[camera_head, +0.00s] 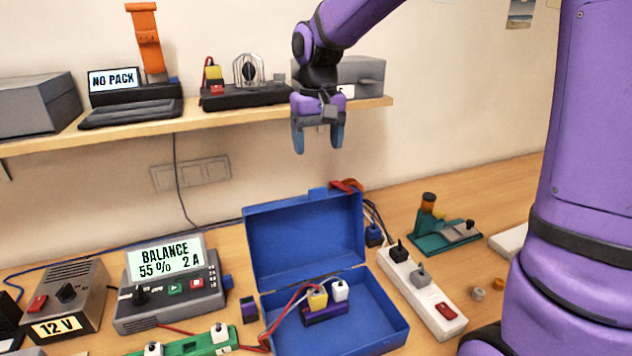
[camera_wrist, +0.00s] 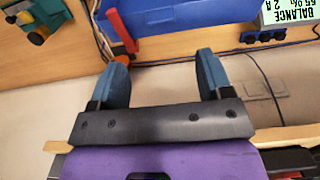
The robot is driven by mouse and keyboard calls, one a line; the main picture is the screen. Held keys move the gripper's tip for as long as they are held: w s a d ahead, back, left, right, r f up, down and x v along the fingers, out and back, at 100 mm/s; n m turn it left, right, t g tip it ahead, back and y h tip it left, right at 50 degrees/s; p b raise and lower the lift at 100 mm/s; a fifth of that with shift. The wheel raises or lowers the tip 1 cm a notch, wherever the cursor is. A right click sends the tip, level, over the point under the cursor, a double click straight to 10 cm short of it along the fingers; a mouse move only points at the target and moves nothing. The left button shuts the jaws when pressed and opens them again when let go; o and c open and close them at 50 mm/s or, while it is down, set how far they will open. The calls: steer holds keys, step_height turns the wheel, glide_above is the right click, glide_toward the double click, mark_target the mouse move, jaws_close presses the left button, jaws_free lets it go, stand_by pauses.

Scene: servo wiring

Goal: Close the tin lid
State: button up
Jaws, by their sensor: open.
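The blue tin (camera_head: 378,312) stands on the bench with its lid (camera_head: 303,240) open, raised and leaning back on the hinge side. A purple pack with yellow and white plugs (camera_head: 325,308) and red and white leads lies inside the tin. My gripper (camera_head: 318,145) is open and empty, in the air above and behind the raised lid, in front of the shelf. In the wrist view, its two blue fingers (camera_wrist: 162,75) are spread apart with nothing between them. Part of the blue lid (camera_wrist: 185,14) shows beyond the fingers, apart from them.
A charger reading BALANCE (camera_head: 172,285) and a 12 V supply (camera_head: 68,300) stand left of the tin. A white power strip (camera_head: 422,290) lies close on its right. The shelf (camera_head: 240,113) with devices is behind my gripper. A red strap (camera_head: 347,185) sits at the lid's top corner.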

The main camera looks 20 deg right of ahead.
step_height(320, 180, down, 11)
steer(key=shift+r, duration=0.15)
stand_by(0.4)
steer(key=shift+c, duration=0.4)
